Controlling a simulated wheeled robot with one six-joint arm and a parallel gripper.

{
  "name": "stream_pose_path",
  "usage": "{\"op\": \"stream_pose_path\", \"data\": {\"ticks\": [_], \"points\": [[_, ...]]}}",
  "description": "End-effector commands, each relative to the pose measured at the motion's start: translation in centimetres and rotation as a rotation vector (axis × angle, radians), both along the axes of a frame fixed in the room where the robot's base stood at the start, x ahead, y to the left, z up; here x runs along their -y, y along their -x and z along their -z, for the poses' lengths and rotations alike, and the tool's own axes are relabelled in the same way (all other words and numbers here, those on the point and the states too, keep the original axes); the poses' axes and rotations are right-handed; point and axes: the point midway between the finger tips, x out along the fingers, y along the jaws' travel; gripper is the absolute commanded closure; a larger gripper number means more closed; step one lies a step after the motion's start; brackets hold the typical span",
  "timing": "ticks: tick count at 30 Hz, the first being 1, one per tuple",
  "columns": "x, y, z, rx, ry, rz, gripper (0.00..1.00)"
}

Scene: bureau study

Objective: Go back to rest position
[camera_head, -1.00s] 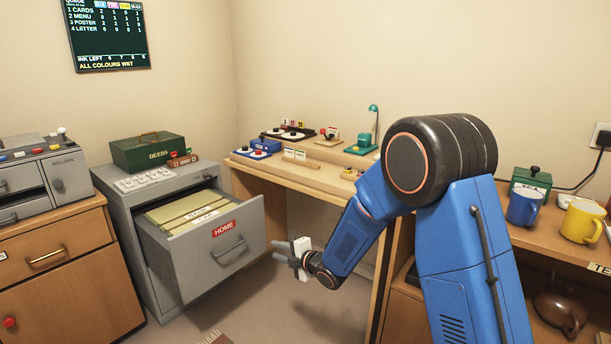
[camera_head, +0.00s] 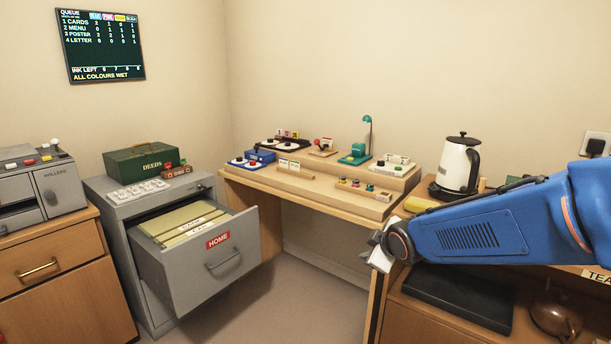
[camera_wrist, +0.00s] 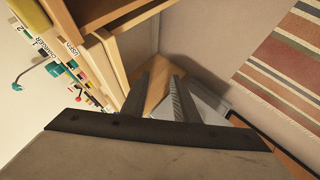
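My gripper (camera_head: 376,252) is in the right half of the head view, at the end of my blue arm, in front of the desk's right part. In the wrist view my gripper (camera_wrist: 164,86) shows two dark fingers apart, with nothing between them. The open grey drawer (camera_head: 215,256), labelled HOME, is to its left in the head view, well apart from it. The drawer holds several tan folders (camera_head: 184,222).
A desk (camera_head: 300,192) with stamps and small devices stands along the back wall. A white kettle (camera_head: 457,164) stands near my arm. A dark flat item (camera_head: 458,298) lies on the shelf below. A striped rug (camera_wrist: 285,65) is on the floor. The floor before the drawer is clear.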

Motion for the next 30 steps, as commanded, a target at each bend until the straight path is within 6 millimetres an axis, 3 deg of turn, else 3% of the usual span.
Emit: {"op": "stream_pose_path", "data": {"ticks": [6, 15, 24, 30], "points": [[4.6, 6.6, -1.5, -0.107, -0.105, 0.207, 0.73], [8.9, 16.6, -2.0, -0.254, -0.260, 0.484, 0.73], [10.8, 27.1, -1.3, -0.396, -0.413, 0.743, 0.73], [11.0, 31.7, -0.6, -0.461, -0.479, 0.854, 0.73]]}}
